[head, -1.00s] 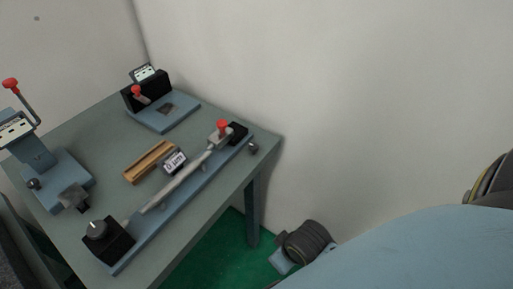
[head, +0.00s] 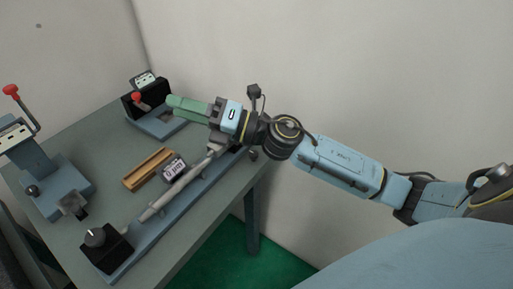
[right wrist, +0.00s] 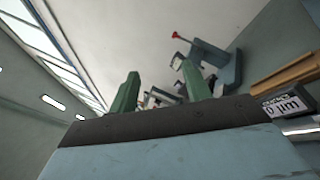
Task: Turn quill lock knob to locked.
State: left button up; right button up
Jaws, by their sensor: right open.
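I cannot tell for sure which knob is the quill lock knob. A round black knob with a pale mark (head: 95,237) sits on a black block at the front left end of the long blue rail. A small dark knob (head: 253,155) shows at the rail's far right end, just below my right arm. Another small dark knob (head: 33,190) is on the left fixture. My right gripper (head: 172,103) has green fingers and is above the table's far right part, pointing left. In the right wrist view its fingers (right wrist: 160,78) are apart with nothing between them. My left gripper is out of view.
A pale bar (head: 178,190) lies along the rail (head: 150,237). Beside it are a wooden block (head: 148,168) and a small display (head: 174,171). A fixture with a red-tipped lever (head: 12,91) stands left; another (head: 155,122) stands at the back near the wall.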

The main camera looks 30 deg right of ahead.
notch_tip(320, 180, down, 3)
jog(key=n+g, duration=0.7)
jog(key=n, duration=0.2)
jog(key=n+g+h, duration=0.5)
jog(key=n+h, duration=0.1)
jog(key=h, duration=0.6)
send_near(254, 153)
jog(key=x, duration=0.8)
jog(key=shift+f, duration=0.15)
jog(key=c, duration=1)
